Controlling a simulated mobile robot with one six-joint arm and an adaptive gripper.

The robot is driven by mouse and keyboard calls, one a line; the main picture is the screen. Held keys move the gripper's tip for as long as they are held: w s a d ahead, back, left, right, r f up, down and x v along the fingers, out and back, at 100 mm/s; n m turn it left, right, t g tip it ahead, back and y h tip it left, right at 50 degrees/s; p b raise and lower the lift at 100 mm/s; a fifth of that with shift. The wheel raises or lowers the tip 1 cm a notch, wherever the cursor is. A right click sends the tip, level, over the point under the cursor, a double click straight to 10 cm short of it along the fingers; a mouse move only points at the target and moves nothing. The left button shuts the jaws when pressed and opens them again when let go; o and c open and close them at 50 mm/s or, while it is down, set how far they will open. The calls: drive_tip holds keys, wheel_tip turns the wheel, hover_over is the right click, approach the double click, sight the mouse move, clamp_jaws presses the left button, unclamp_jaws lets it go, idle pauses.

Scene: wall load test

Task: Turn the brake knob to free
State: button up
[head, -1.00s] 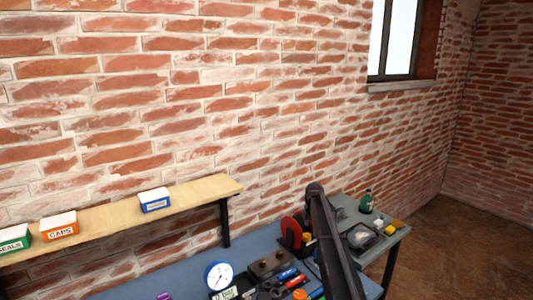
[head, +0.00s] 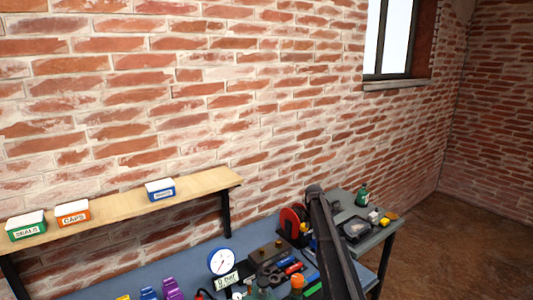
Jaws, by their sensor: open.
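I cannot make out a brake knob in the head view. A dark block with small round brass-coloured parts (head: 267,252) lies on the blue bench; I cannot tell whether any of them is the knob. A round white gauge with a blue rim (head: 221,262) stands left of it, with a "0 bar" label (head: 227,281) below. My gripper is not in view. A dark link of my arm rises at the lower middle and hides part of the bench.
A wooden wall shelf (head: 105,216) holds a green box (head: 26,226), an orange box (head: 73,212) and a blue box (head: 160,189). The blue bench (head: 195,252) carries a red reel (head: 292,222) and several small tools. A side table (head: 388,232) stands right; floor beyond is clear.

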drive_tip(key=s+f+m+b, duration=0.3)
drive_tip(key=s+m, duration=0.4)
drive_tip(key=s, duration=0.7)
drive_tip(key=s+a+f+m+b, duration=0.1)
drive_tip(key=s+f+m+b, duration=0.2)
drive_tip(key=s+m, duration=0.4)
drive_tip(key=s+f+m+b, duration=0.3)
drive_tip(key=s+m, duration=0.4)
drive_tip(key=s, duration=1.5)
drive_tip(key=shift+s+a+f, duration=0.25)
drive_tip(key=shift+s+a, duration=0.15)
